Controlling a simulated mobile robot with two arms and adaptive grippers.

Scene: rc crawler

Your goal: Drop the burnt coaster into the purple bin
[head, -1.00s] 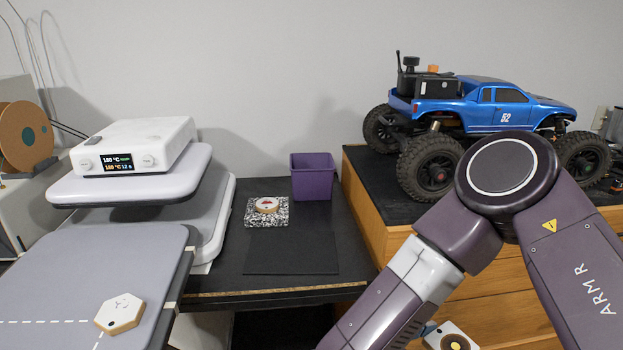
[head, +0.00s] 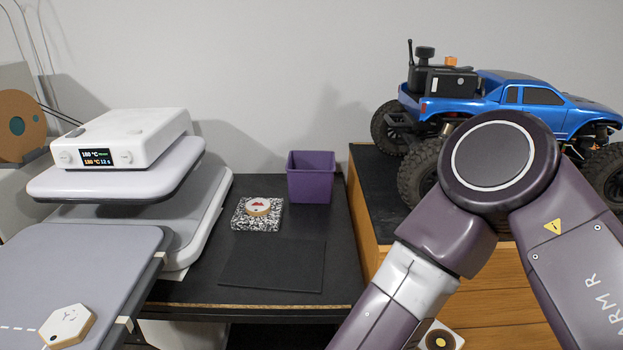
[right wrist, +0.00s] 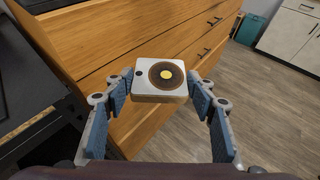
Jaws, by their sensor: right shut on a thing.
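My right gripper (right wrist: 160,84) is shut on a square white coaster (right wrist: 160,79) with a dark brown scorched-looking ring and a yellow centre. The coaster also shows at the bottom edge of the head view (head: 440,339), low in front of the wooden drawers and partly hidden by my right arm. The purple bin (head: 311,186) stands upright on the black table near the wall, apart from the gripper. The inside of the bin is mostly hidden. My left gripper is not in view.
A round coaster (head: 258,206) sits on a speckled mat (head: 242,221) left of the bin. A hexagonal coaster (head: 66,325) lies on the grey press bed. The blue truck (head: 500,95) stands on the wooden cabinet (head: 505,290). A bare black pad (head: 272,266) lies in front.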

